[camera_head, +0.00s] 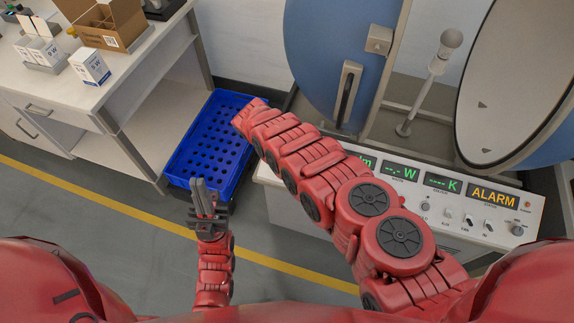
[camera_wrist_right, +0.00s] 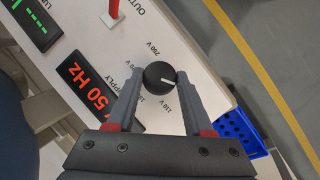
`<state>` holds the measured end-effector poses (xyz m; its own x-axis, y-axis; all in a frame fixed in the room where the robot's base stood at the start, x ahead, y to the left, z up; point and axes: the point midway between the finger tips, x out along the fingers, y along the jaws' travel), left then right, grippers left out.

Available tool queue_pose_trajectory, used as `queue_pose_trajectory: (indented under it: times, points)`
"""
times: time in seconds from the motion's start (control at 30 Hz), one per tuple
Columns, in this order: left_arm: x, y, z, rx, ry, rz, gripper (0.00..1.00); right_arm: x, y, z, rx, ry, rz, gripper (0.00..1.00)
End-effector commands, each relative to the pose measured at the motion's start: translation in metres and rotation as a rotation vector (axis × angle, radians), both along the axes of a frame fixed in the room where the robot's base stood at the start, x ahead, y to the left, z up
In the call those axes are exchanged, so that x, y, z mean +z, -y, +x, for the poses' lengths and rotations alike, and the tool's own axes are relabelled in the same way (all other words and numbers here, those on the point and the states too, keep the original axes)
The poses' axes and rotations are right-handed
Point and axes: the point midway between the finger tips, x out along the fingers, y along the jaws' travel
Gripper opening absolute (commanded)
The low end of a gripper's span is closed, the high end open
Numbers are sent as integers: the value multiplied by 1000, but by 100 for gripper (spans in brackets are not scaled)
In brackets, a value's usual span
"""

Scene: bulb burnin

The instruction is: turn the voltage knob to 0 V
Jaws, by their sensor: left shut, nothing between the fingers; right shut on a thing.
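The voltage knob (camera_wrist_right: 160,76) is a round black knob with a white pointer line, on the white panel (camera_wrist_right: 182,45) in the right wrist view. Its line points to the right in that picture, slightly downward. Printed voltage marks surround it; 250 V and 110 V can be made out. My right gripper (camera_wrist_right: 154,82) is shut on the knob, one finger on each side. In the head view the knob and the right gripper are hidden by my right arm. My left gripper (camera_head: 205,198) is shut and empty, over the floor by the blue crate.
The console (camera_head: 412,205) shows green readouts and an orange ALARM sign (camera_head: 493,195). A blue sphere half (camera_head: 330,50) stands behind. A bench (camera_head: 125,75) with boxes is at left.

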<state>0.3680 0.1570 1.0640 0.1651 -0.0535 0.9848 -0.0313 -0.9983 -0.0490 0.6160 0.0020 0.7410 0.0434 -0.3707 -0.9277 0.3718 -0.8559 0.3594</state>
Motion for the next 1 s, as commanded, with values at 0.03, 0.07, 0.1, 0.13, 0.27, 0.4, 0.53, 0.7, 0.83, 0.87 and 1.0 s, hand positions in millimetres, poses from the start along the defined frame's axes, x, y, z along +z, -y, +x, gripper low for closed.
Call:
queue_pose_trajectory:
  times: [0.03,0.07,0.1,0.13,0.27,0.4,0.53,0.7,0.83,0.87,1.0]
  points:
    - [0,0,0,0,0,0,0,0,0,0,4,0,-2,0]
    - [0,0,0,0,0,0,0,0,0,0,5,0,-2,0]
    - [0,0,0,0,0,0,0,0,0,0,6,-1,-2,0]
    - [0,0,0,0,0,0,0,0,0,0,6,0,-3,0]
    - [0,0,0,0,0,0,0,0,0,0,6,-1,-2,0]
    - [0,0,0,0,0,0,0,0,0,0,6,-1,-2,57]
    - [0,0,0,0,0,0,0,0,0,0,5,0,-2,80]
    - [0,0,0,0,0,0,0,0,0,0,5,-1,-2,82]
    - [0,0,0,0,0,0,0,0,0,0,4,-1,-2,82]
    - [0,0,0,0,0,0,0,1,0,0,4,0,-2,82]
    - [-1,0,0,0,0,0,0,10,-4,0,6,-1,-1,82]
